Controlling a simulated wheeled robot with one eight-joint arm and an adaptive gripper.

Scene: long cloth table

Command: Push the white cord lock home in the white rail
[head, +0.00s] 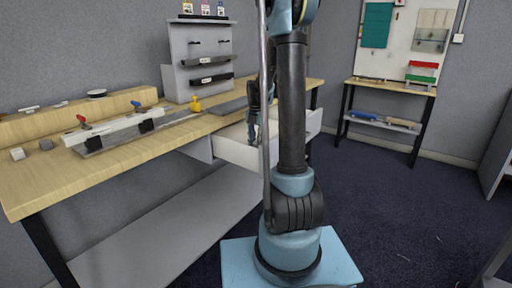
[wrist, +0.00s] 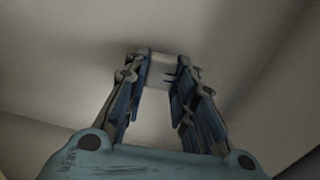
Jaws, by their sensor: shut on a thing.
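My gripper (wrist: 160,75) points down into the open white drawer below the table top. Its fingers are shut on a small whitish block (wrist: 160,66), which looks like the white cord lock; its lower part is hard to make out against the pale drawer. In the head view my gripper (head: 252,132) is small and partly behind my arm, and the block cannot be made out there.
The open drawer (head: 235,151) has walls around my gripper. A white block (head: 17,154) and a grey block (head: 46,144) sit at the table's left end. A yellow object (head: 196,105) stands near a grey rack (head: 200,60). A wooden ledge (head: 75,117) runs behind the rail.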

